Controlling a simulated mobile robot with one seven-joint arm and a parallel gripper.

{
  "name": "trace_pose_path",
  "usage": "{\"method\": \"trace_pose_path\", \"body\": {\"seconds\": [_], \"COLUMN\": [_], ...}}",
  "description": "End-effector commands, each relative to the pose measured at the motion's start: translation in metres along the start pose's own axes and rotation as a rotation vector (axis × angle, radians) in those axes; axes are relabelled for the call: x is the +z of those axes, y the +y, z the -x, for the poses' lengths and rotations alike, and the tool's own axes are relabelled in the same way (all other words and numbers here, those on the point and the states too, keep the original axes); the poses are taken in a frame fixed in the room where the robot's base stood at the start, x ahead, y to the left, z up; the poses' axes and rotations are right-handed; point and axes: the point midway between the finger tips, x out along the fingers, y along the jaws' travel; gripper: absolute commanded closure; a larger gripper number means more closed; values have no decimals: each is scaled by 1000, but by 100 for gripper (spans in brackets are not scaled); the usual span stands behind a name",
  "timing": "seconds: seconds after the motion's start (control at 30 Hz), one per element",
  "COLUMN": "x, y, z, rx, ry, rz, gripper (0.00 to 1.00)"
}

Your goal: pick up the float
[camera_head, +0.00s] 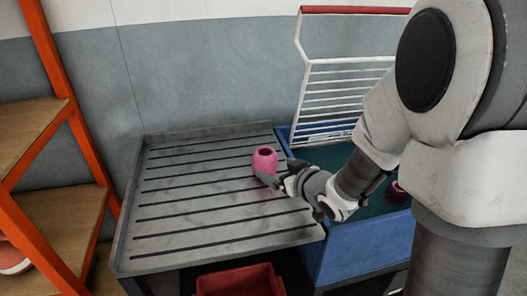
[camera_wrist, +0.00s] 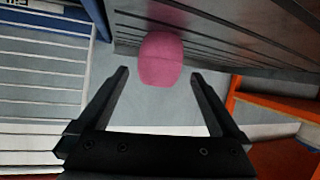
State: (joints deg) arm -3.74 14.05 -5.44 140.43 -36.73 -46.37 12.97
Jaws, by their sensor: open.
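The float (camera_head: 265,161) is a small pink barrel shape with a dark hole in its top. It stands on the grey slatted table near its back right edge. In the wrist view the float (camera_wrist: 161,59) lies ahead of the fingertips, roughly centred between them. My gripper (camera_head: 273,176) is at the float's front right side in the head view. Its two dark fingers (camera_wrist: 158,72) are spread apart with nothing held between them. I cannot tell whether a finger touches the float.
The slatted table (camera_head: 190,215) is otherwise bare. A blue bin (camera_head: 345,250) adjoins it on the right, with a pinkish object (camera_head: 397,192) inside and a white wire rack (camera_head: 340,95) behind. An orange shelf (camera_head: 60,100) stands left. A red crate (camera_head: 240,280) sits below in front.

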Motion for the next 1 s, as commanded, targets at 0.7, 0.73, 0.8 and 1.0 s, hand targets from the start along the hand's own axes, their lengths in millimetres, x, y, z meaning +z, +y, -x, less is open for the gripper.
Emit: {"method": "trace_pose_path", "body": {"seconds": [0.7,0.73,0.8,1.0], "x": [1,1,0,0], "y": [-1,-1,0,0], "z": [-75,-75,-75,-74], "rx": [0,0,0,0], "ry": [0,0,0,0], "rz": [2,2,1,1], "gripper": [0,0,0,20]}}
